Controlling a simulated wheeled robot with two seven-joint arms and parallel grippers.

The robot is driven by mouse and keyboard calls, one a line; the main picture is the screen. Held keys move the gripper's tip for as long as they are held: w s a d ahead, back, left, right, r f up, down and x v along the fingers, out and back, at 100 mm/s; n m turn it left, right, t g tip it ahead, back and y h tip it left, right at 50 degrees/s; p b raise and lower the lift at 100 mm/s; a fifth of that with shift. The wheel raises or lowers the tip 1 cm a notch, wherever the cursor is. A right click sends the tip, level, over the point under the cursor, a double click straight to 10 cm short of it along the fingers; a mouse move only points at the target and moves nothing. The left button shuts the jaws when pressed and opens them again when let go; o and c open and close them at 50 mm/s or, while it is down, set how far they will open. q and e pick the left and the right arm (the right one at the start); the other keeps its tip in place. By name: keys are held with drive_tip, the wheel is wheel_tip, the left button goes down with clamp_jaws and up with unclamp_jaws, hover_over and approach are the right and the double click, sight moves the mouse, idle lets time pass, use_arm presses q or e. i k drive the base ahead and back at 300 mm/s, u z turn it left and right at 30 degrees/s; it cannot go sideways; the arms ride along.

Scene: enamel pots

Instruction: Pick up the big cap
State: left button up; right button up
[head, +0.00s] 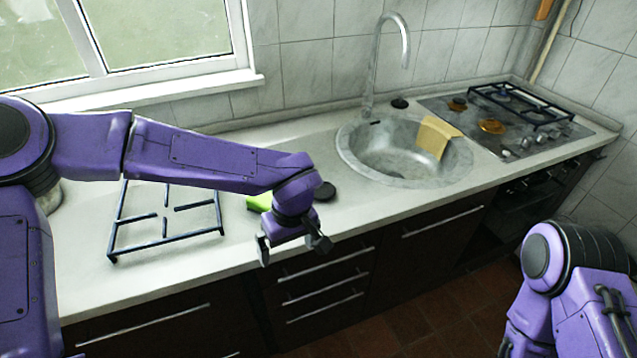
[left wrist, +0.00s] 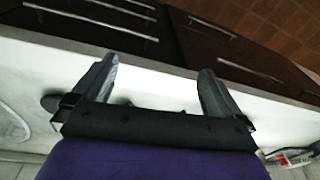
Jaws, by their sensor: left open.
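A dark round cap (head: 325,191) lies flat on the white countertop, just right of my left wrist in the head view. It looks larger than the black disc (head: 399,103) behind the sink. A dark rounded shape, likely the same cap (left wrist: 48,103), shows at the left of the left wrist view, outside the jaws and partly hidden by the gripper. My left gripper (head: 291,246) is open and empty by the counter's front edge, pointing down. Its two fingers (left wrist: 157,90) stand wide apart in the left wrist view. My right arm shows at lower right, but its gripper does not.
A green item (head: 259,202) lies behind my left wrist. A black grate (head: 164,241) lies on the left counter. A round sink (head: 353,160) with a yellow cloth (head: 437,136) is to the right. A stove (head: 545,140) stands beyond it. The counter right of the cap is clear.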

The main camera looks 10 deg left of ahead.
sight(328, 190)
drive_tip(key=i, duration=0.85)
drive_tip(key=z, duration=0.05)
